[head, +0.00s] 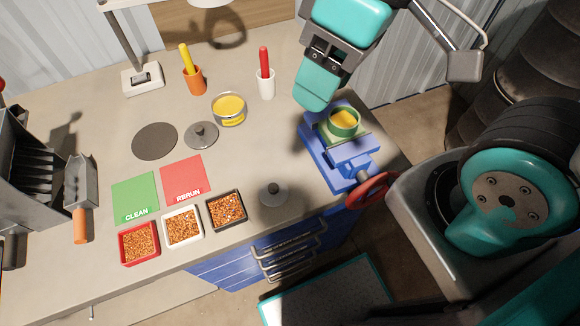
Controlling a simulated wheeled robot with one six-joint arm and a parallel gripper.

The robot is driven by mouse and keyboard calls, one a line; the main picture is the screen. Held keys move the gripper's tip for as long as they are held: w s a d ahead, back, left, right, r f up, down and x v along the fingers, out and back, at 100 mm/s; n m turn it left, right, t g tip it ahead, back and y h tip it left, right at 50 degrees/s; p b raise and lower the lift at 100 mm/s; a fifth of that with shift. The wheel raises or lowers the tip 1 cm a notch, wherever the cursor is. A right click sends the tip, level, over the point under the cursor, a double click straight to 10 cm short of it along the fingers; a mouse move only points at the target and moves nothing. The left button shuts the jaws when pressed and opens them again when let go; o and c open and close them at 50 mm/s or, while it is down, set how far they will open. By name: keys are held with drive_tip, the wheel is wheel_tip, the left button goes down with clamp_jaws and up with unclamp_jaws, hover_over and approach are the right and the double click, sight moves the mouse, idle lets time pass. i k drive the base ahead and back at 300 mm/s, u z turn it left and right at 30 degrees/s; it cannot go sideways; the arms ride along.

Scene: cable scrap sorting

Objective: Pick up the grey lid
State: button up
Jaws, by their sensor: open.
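Two round grey lids with a centre knob lie flat on the bench in the head view. One grey lid (201,135) lies between a dark round disc and a clear dish of yellow material. The other grey lid (273,194) lies alone near the front edge, right of the small bins. My gripper (317,92) hangs at the top, above the back right of the bench, apart from both lids. It is open and holds nothing that I can see. Its fingertips are hard to make out.
A blue vise (345,160) holding a green cup stands at the right edge. The clear dish (229,109), orange cup (194,80) and white cup (266,85) stand behind. Several filled bins (182,228) line the front. Bench between the lids is clear.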

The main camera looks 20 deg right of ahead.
sight(273, 193)
drive_tip(key=k, duration=1)
drive_tip(key=u, duration=1.8)
drive_tip(key=i, duration=1.15)
drive_tip(key=z, duration=2.4)
